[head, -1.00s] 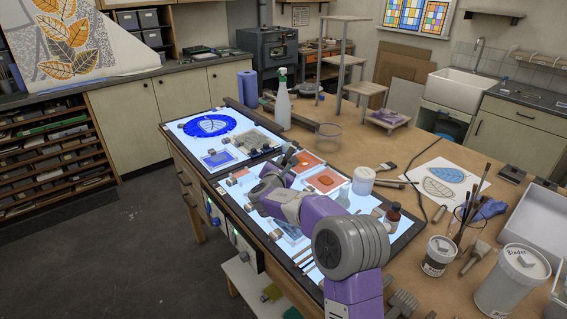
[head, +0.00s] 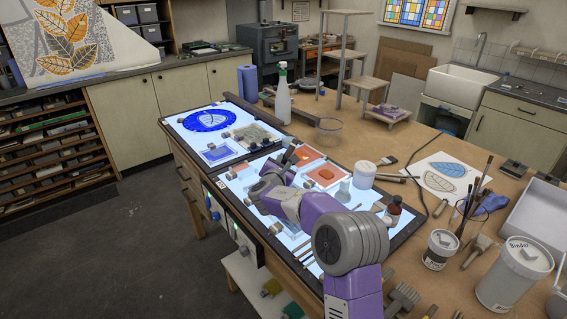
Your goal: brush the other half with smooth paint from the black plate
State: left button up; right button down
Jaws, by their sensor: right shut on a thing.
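A blue oval with a pale leaf shape (head: 207,119) lies on the far left part of the lit table. My right arm comes in from the lower right, over the near lit panel. My right gripper (head: 288,158) is at its far end, small and partly hidden by my own wrist. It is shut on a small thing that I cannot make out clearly. The gripper is apart from the blue oval, to its right and nearer. I cannot pick out a black plate; my arm hides part of the panel. My left gripper is out of view.
Orange-red glass pieces (head: 325,175) lie just right of my gripper. A white jar (head: 364,174) and a brown bottle (head: 393,211) stand near my forearm. A spray bottle (head: 283,102) stands behind. A leaf drawing (head: 447,179) lies on clearer wood at right.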

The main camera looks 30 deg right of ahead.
jog(key=shift+f+b, duration=0.3)
jog(key=shift+b, duration=0.3)
dwell(1.1)
jog(key=shift+r+p, duration=0.7)
jog(key=shift+r, duration=0.45)
jog(key=shift+r, duration=0.1)
notch_tip(320, 180, up, 4)
jog(key=shift+f+p, duration=0.1)
jog(key=shift+p, duration=1.15)
